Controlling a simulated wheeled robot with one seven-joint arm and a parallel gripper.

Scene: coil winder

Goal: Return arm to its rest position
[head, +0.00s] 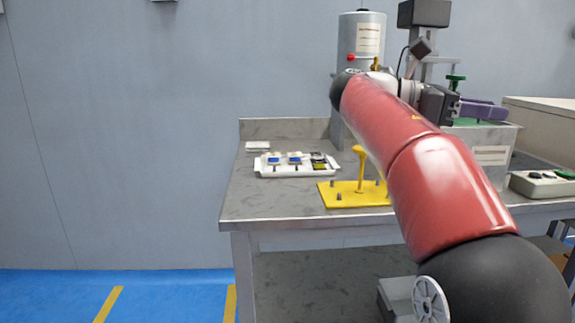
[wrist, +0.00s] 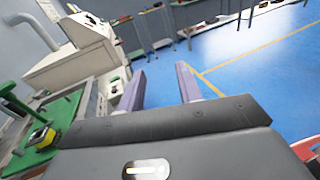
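My red and black arm reaches forward and up over the right part of the grey workbench (head: 265,205). My gripper (head: 483,110) is at the back right in the head view, raised around the height of the grey box (head: 490,152) of the machine and pointing right. In the wrist view, its two purple fingers (wrist: 161,86) stand apart with nothing between them. Blue floor shows beyond the fingers. A green surface with a small yellow and black part (wrist: 42,137) lies to the left of the gripper in the wrist view.
A white tray (head: 297,172) with small parts and a yellow plate (head: 350,199) with pegs lie on the bench. A grey cylinder (head: 361,45) stands behind my arm. A button box (head: 542,184) is at right. A cream machine (wrist: 85,55) shows in the wrist view.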

